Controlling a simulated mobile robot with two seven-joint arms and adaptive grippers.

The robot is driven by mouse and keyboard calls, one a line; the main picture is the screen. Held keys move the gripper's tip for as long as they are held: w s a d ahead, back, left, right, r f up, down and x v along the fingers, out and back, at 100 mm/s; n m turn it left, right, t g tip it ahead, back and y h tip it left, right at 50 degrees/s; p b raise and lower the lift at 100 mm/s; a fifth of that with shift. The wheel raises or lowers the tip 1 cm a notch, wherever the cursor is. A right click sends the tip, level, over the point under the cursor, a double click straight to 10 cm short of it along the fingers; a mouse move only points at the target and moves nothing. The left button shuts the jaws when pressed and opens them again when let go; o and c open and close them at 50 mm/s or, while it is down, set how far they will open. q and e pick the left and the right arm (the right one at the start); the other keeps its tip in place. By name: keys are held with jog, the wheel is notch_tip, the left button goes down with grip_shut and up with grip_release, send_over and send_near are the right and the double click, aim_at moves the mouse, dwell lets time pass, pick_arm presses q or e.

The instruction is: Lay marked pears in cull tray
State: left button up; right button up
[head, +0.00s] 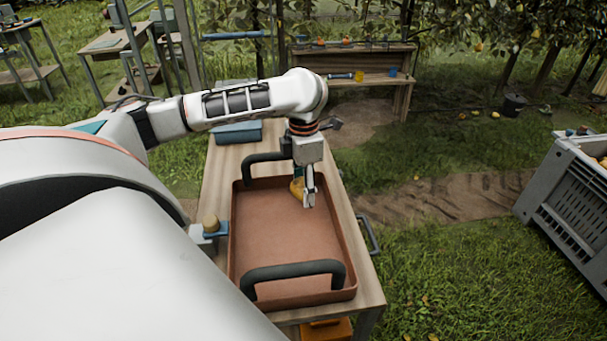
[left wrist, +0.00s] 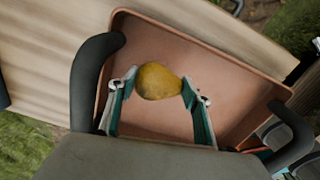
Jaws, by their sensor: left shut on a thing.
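A reddish-brown tray (head: 275,232) with two dark handles lies on a wooden table. My left gripper (head: 305,190) reaches down over the far right part of the tray. It is shut on a yellow-brown pear (head: 296,187), which is partly hidden behind a finger. In the left wrist view, the pear (left wrist: 158,82) sits between the two fingertips with the tray floor (left wrist: 205,65) behind it. I cannot tell whether the pear touches the floor. No mark shows clearly on it. The rest of the visible tray floor is bare. My right gripper is not in view.
The wooden table (head: 352,243) carries a blue-grey bin (head: 238,132) behind the tray and a small block (head: 210,223) at its left. A grey crate (head: 570,190) stands at the far right. A wooden bench (head: 400,80) stands behind. Grass lies between.

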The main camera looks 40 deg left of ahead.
pick_arm(q)
jog(key=shift+f, duration=0.3)
jog(key=shift+f, duration=0.5)
dwell(0.4)
jog(key=shift+f+b, duration=0.4)
jog(key=shift+f, duration=0.15)
jog(key=shift+f, duration=0.4)
dwell(0.4)
jog(key=shift+f, duration=0.3)
dwell(0.3)
jog(key=o, duration=1.2)
jog(key=shift+o, duration=0.2)
